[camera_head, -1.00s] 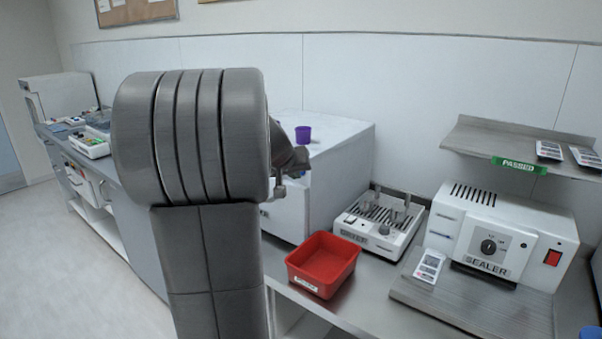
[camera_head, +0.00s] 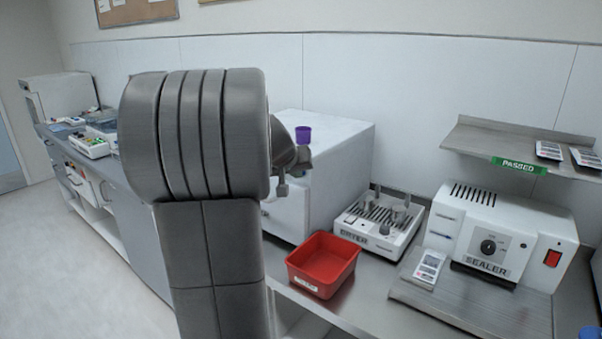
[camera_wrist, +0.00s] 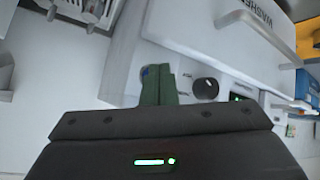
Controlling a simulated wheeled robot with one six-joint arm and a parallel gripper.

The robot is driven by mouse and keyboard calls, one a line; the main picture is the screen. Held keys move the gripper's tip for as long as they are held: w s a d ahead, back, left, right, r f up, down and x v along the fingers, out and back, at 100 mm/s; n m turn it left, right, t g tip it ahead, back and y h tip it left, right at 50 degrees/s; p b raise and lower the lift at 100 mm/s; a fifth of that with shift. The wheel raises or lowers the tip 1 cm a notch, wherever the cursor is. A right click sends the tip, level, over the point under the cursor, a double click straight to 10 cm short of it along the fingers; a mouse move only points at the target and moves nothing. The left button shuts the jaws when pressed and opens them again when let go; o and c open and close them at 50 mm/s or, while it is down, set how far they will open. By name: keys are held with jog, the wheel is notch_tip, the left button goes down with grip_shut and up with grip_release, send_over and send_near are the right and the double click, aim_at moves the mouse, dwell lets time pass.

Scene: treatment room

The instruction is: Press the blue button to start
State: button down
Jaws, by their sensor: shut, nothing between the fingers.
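The blue button (camera_wrist: 145,71) shows as a small blue spot on the white front of the washer (camera_wrist: 185,50) in the wrist view, partly hidden behind my fingertips. My gripper (camera_wrist: 158,72) is shut and empty, its two green fingers together. The fingertips overlap the button's edge in the picture; I cannot tell whether they touch it. A dark round knob (camera_wrist: 206,88) is right of the fingers. In the head view the washer (camera_head: 345,155) stands behind my arm, which hides the button and most of the gripper.
A purple cup (camera_head: 303,134) stands on the washer. On the counter to the right are a red bin (camera_head: 322,285), a dryer (camera_head: 372,243) with small items on it, and a sealer (camera_head: 462,232). A shelf (camera_head: 500,145) hangs above the sealer.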

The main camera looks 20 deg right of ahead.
jog(key=shift+s+a+b, duration=0.5)
jog(key=shift+a+b, duration=0.15)
jog(key=s+a+b, duration=0.1)
jog(key=a, duration=0.1)
jog(key=s+a+b, duration=0.2)
dwell(0.6)
dwell(0.5)
